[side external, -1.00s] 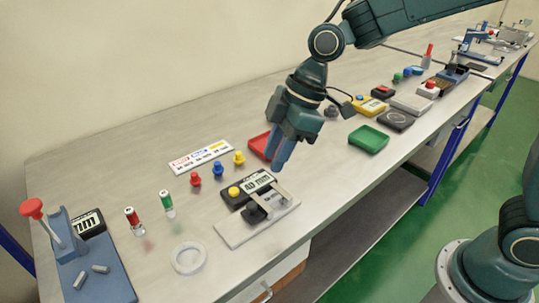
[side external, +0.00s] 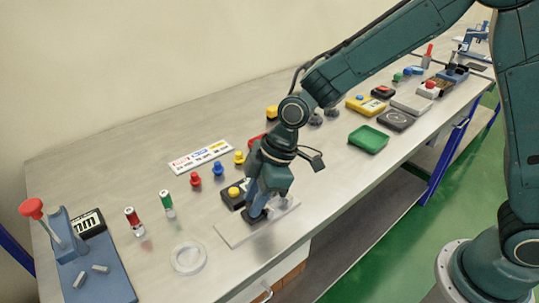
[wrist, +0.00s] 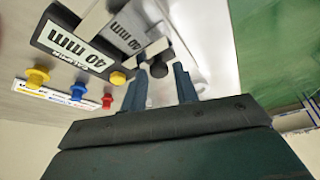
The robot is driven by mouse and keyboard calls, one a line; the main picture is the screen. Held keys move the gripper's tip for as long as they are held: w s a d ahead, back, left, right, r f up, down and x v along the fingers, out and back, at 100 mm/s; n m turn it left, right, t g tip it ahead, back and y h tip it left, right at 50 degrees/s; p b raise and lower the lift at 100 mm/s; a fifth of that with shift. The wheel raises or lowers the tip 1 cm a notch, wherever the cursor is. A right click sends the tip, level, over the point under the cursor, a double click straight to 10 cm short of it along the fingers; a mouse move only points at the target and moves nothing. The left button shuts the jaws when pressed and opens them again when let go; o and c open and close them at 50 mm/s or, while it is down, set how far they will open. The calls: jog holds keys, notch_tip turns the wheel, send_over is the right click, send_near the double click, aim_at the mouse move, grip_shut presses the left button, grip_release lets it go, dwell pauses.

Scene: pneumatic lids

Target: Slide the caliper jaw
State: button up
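The caliper stands on a pale base plate (side external: 232,234) near the front edge of the bench. Its black display housing (wrist: 75,48) reads 40 mm in the wrist view and has a yellow button (wrist: 117,78). A second 40 mm label (wrist: 128,32) shows beside it. The caliper's dark sliding jaw knob (wrist: 158,66) lies between my fingertips. My gripper (wrist: 161,70) points down at it, its fingers apart, one on each side; I see no clear contact. In the side view my gripper (side external: 257,208) hides most of the display and jaws.
Red, blue and yellow pegs (side external: 217,169) stand behind by a white label strip (side external: 200,156). A clear ring (side external: 188,257) lies front left. Red and green cylinders (side external: 166,203) and a blue press (side external: 90,270) are farther left. A green tray (side external: 368,139) is right.

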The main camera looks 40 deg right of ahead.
grip_shut()
jog(key=shift+a, duration=1.55)
grip_release()
jog(key=shift+d, duration=0.1)
